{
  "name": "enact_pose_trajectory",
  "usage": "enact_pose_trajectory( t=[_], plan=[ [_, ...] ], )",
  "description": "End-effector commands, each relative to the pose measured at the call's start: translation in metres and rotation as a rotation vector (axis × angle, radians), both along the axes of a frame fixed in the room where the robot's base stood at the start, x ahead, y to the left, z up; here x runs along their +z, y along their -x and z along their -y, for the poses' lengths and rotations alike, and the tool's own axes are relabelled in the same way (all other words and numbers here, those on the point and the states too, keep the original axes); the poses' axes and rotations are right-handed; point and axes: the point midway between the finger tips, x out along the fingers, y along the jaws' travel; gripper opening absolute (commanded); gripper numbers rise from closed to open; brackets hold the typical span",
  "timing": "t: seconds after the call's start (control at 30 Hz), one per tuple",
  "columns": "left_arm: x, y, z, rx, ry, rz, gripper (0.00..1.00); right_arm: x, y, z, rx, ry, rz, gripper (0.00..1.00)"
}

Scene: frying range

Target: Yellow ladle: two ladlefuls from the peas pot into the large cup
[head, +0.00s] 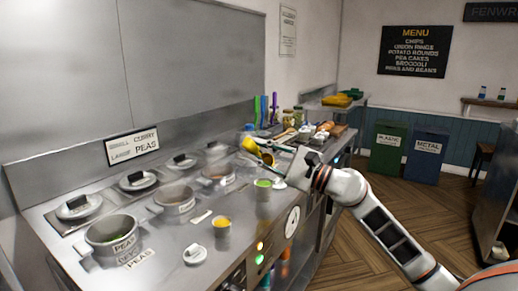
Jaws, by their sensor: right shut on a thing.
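The yellow ladle (250,146) is held up above the back of the counter, its yellow bowl to the left of my right gripper (294,171), which is shut on its handle. The peas pot (112,236) stands open at the front left, with PEAS labels on and before it; green shows inside. A taller cup (263,192) with green contents, apparently the large cup, stands below and left of my right gripper. A shorter cup (222,229) with orange-yellow contents stands nearer. My left gripper is out of view.
Another pot (176,198) and a brownish pot (215,177) stand behind the peas pot. Lidded containers (78,207) line the wall side. A small white lidded item (195,254) lies near the front. Jars and boards crowd the far counter. A dial (292,221) is on the front panel.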

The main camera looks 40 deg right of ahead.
Motion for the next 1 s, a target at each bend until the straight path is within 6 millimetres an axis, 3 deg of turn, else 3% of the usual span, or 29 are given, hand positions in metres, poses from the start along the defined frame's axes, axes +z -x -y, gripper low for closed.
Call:
enact_pose_trajectory(
  t=[0.03,0.57,1.0],
  plan=[
    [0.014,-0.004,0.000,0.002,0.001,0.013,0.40,0.018,0.001,0.002,0.000,-0.023,-0.003,0.00],
    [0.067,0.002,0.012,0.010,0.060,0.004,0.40,0.039,-0.022,0.028,0.001,-0.242,-0.192,0.00],
    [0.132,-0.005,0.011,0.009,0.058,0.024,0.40,0.052,-0.040,0.049,0.001,-0.403,-0.326,0.00]
  ],
)
